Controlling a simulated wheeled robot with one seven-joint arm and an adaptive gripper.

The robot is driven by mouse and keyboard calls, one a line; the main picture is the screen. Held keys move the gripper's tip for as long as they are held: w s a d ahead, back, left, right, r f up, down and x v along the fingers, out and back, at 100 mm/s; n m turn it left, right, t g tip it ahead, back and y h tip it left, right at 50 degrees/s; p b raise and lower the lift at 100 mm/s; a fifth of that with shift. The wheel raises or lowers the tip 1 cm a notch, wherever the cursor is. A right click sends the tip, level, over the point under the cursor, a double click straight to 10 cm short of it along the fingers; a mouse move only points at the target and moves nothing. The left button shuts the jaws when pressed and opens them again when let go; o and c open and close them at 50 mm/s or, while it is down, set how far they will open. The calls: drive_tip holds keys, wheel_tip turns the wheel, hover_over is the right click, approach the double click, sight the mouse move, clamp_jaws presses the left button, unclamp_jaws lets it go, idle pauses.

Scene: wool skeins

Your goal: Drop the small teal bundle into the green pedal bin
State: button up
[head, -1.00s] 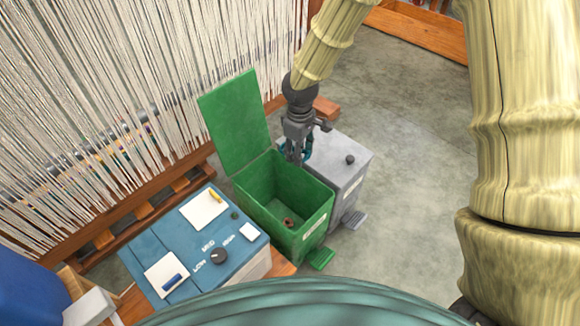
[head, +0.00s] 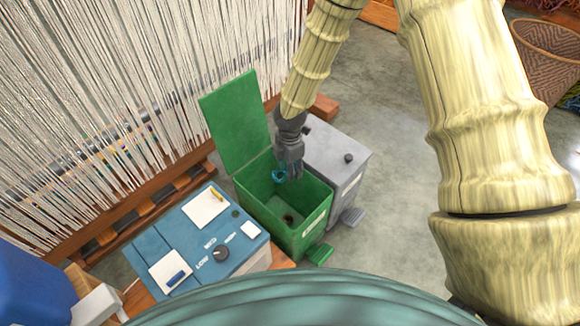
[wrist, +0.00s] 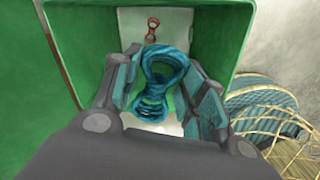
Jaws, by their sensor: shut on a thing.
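The small teal bundle (wrist: 160,80) is a twisted skein held between the fingers of my gripper (wrist: 165,95) in the wrist view. In the head view the bundle (head: 279,176) shows as a small teal bit beside my gripper (head: 290,172), which hangs over the back part of the green pedal bin (head: 255,212). The bin's lid (head: 234,120) stands open. In the wrist view the bin's green wall (wrist: 85,40) surrounds the bundle, with the pale bin floor behind it. A small reddish-brown item (head: 288,218) lies inside the bin.
A grey pedal bin (head: 325,150) with its lid shut stands right beside the green one. A blue box with a dial (head: 200,240) stands at the front left. Hanging white threads (head: 150,80) rise behind. A woven basket (head: 545,55) stands far right.

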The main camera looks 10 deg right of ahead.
wheel_tip(320, 180, down, 6)
drive_tip(key=b, duration=0.6)
drive_tip(key=o, duration=0.8)
drive_tip(key=shift+f, duration=0.1)
wheel_tip(320, 180, up, 12)
idle(0.5)
idle(0.3)
